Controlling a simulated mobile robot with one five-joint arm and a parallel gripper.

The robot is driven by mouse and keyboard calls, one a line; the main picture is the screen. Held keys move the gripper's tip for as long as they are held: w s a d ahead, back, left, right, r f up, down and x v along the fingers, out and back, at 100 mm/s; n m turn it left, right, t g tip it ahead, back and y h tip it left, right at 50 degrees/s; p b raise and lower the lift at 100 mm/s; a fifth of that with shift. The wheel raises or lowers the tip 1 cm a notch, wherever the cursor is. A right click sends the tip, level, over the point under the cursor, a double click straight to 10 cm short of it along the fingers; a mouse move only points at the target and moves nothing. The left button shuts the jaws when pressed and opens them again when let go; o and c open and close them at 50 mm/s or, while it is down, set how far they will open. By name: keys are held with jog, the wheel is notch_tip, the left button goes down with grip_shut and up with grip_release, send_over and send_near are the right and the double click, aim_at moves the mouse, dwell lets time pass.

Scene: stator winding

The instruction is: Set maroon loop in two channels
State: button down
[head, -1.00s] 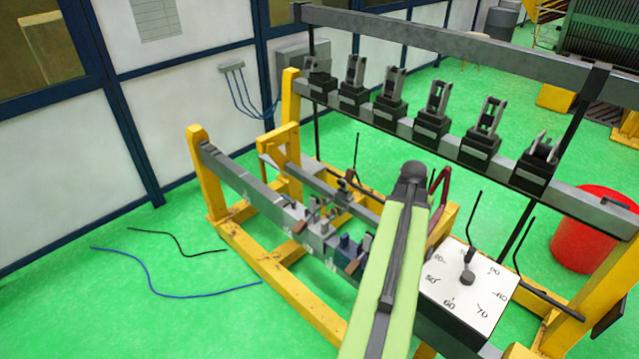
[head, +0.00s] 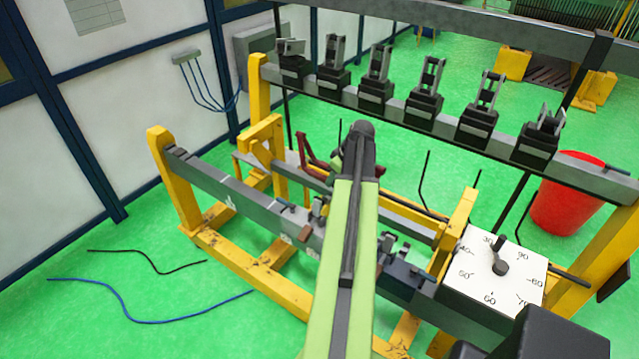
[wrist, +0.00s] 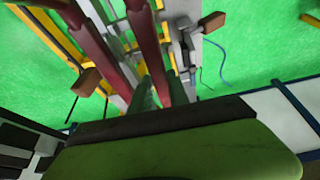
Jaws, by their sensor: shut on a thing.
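The maroon loop (head: 306,152) shows in the head view just left of the end of my arm, above the rear rail of the yellow frame. In the wrist view two long maroon sides of the loop (wrist: 146,38) run up from my gripper toward the top edge. My gripper (wrist: 160,90) is shut on the loop; in the head view my arm mostly hides it. The grey beam (head: 250,205) with small blocks and fittings lies below and in front of the loop. I cannot make out the two channels clearly, and my arm covers the middle of the beam.
A row of black clamps (head: 424,105) stands on the rail behind. A white dial plate (head: 490,275) with numbers is at right, a red bin (head: 568,195) behind it. A yellow post (head: 460,225) rises beside the plate. Blue cable (head: 130,312) lies on the open green floor.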

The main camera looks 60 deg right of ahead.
jog(key=f+b, duration=0.1)
jog(key=w+f+b, duration=0.1)
jog(key=shift+f+n+b, duration=0.3)
jog(key=shift+b, duration=0.05)
jog(key=shift+s+f+b, duration=0.15)
jog(key=shift+f+b, duration=0.15)
jog(key=shift+w+f, duration=0.25)
jog(key=shift+f, duration=0.05)
jog(key=shift+s, duration=0.15)
jog(key=shift+f+b, duration=2.55)
jog(key=shift+b, duration=0.25)
jog(key=shift+f, duration=0.1)
jog(key=shift+f+b, duration=1.6)
jog(key=shift+b, duration=0.1)
jog(key=shift+f, duration=0.15)
